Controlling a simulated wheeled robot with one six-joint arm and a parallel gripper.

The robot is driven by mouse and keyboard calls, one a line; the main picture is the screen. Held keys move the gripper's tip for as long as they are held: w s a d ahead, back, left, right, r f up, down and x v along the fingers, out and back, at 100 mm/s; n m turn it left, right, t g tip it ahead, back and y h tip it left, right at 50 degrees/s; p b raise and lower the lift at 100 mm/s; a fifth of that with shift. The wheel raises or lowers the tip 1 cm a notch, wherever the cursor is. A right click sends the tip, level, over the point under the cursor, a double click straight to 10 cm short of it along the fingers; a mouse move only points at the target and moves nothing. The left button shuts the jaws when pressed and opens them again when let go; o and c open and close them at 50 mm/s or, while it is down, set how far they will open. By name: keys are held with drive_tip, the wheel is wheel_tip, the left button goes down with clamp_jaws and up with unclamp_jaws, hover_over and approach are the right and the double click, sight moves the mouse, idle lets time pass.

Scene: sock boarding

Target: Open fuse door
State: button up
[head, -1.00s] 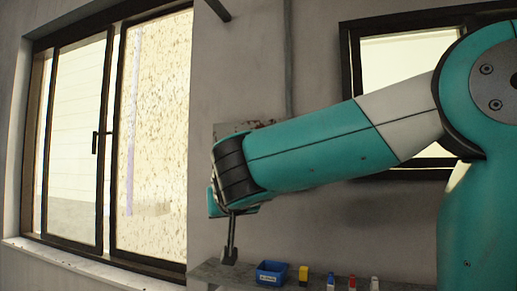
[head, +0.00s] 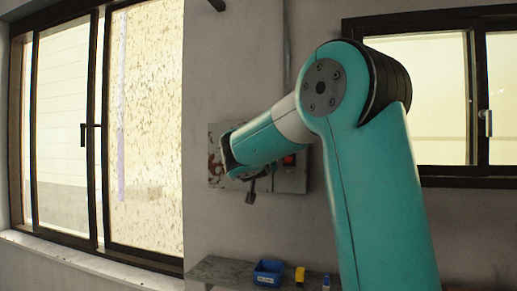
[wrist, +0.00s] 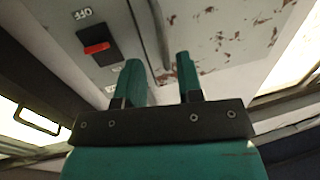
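The grey fuse box (head: 298,178) is on the wall between the two windows, with rust-marked paint and a red switch (head: 289,160). My forearm hides its middle. In the wrist view, the rust-flecked fuse door (wrist: 225,35) fills the upper right, with a long dark bar, perhaps its handle or edge, at its left side. The red switch also shows in the wrist view (wrist: 96,48), on a black plate left of the bar. My gripper (wrist: 161,65) is open and empty, its two teal fingers apart below the bar. In the head view, my gripper (head: 251,192) overlaps the box's lower part.
A shelf (head: 222,272) below the box carries a blue bin (head: 267,272), a yellow item (head: 299,276) and another small item. A large window (head: 90,130) is at left and another window (head: 440,100) at right. Wall below the box is clear.

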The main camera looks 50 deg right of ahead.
drive_tip(key=shift+p+x, duration=0.95)
drive_tip(key=shift+x, duration=1.6)
